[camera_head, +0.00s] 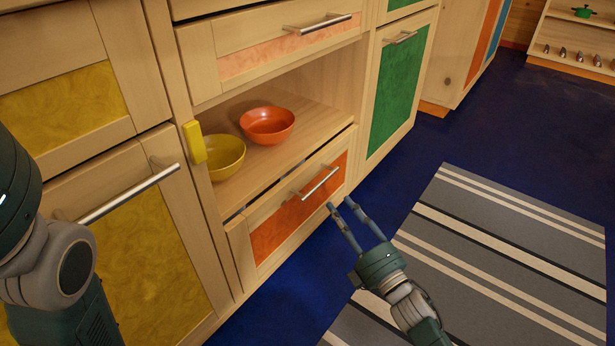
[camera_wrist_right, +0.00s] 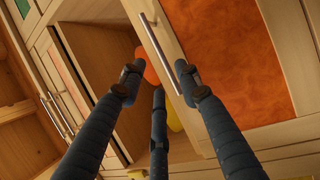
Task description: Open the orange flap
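The orange flap (camera_head: 275,232) is a wooden-framed front with an orange panel, low in the cabinet under an open shelf; its panel also fills the upper right of the right wrist view (camera_wrist_right: 225,50). It stands near upright, with thin dark gaps along its top edge. Its metal bar handle (camera_head: 320,184) runs across the upper panel and shows in the wrist view (camera_wrist_right: 153,45). My right gripper (camera_head: 340,204) is open and empty, its fingers pointing at the flap just below and in front of the handle. Contact cannot be told. My left arm enters at left; its gripper is out of view.
A yellow bowl (camera_head: 224,157) and an orange bowl (camera_head: 267,126) stand on the shelf above the flap. A drawer (camera_head: 290,48) is above, a green door (camera_head: 400,85) right, a yellow door (camera_head: 140,255) left. A striped rug (camera_head: 490,250) lies on the otherwise clear blue floor.

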